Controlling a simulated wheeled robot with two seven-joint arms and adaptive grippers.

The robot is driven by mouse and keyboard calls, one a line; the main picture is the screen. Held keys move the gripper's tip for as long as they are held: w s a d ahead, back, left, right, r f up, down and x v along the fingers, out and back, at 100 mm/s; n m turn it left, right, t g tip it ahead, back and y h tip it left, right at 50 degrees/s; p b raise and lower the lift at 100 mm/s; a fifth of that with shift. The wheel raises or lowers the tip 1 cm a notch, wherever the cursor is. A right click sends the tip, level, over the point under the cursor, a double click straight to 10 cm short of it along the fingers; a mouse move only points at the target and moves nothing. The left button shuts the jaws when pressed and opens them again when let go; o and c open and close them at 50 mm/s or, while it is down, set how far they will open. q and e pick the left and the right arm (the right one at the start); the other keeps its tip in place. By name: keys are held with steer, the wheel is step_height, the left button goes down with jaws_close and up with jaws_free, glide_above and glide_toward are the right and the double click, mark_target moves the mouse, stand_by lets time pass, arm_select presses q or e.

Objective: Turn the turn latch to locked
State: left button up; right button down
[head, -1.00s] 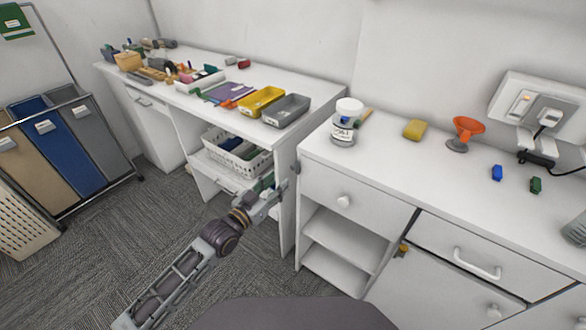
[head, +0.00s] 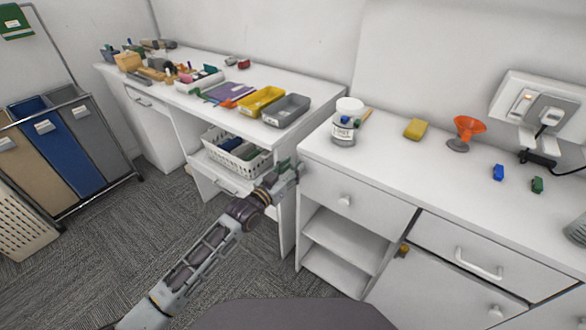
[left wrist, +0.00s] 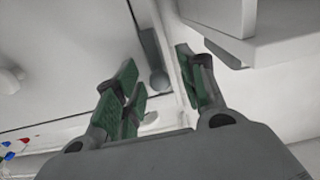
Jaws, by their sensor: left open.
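My left gripper (head: 288,172) is open and empty, beside the left end of the right-hand cabinet, near the gap to the other desk. In the left wrist view its green-padded fingers (left wrist: 160,88) stand apart. A dark grey bar with a rounded end (left wrist: 158,78) shows between and beyond them, against a white panel; it may be the turn latch, but its setting is unclear. A small brass-coloured fitting (head: 404,250) sits at the lower cabinet door's left edge; I cannot tell what it is. My right gripper is out of view.
The white cabinet (head: 345,197) has a knobbed drawer above open shelves. The other desk (head: 178,88) carries trays and tools, with a white basket (head: 236,155) below. A jar (head: 345,126), yellow sponge (head: 415,129) and orange funnel (head: 468,129) stand on the cabinet top. Carpet in front is clear.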

arm_select(q)
steer(key=shift+w+d, duration=0.2)
steer(key=shift+w, duration=0.05)
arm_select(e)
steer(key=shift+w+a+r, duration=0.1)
